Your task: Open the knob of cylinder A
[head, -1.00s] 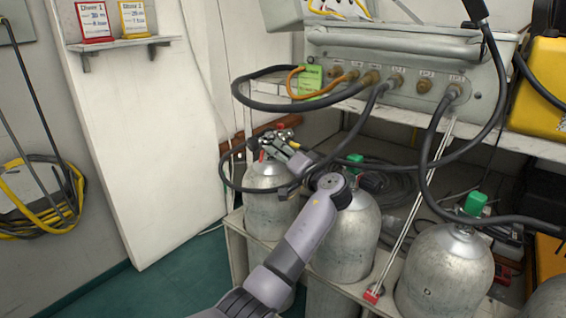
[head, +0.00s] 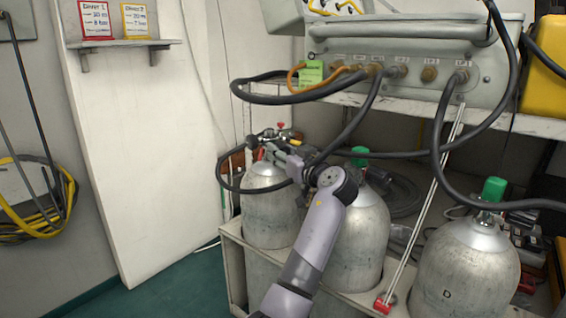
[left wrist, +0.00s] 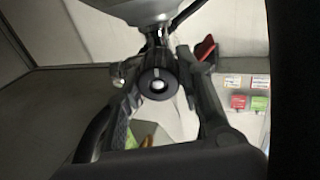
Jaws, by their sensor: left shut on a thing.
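The leftmost grey cylinder (head: 268,205) stands upright in the rack; I cannot read a letter on it. My left gripper (head: 270,144) is at the valve on its top, with my arm reaching up from below. In the left wrist view, a round black knob (left wrist: 158,85) with a pale centre sits between the two fingers of my left gripper (left wrist: 160,72). The fingers are shut on this knob. In the head view the gripper and a black hose largely hide the knob. My right gripper is not in view.
Cylinders with green tops stand to the right: a middle one (head: 362,240) and one marked D (head: 465,270). Black hoses loop from the grey air panel (head: 415,75) close around my gripper and arm. A thin rod (head: 425,210) slants down between these cylinders. A white wall panel (head: 150,150) stands left.

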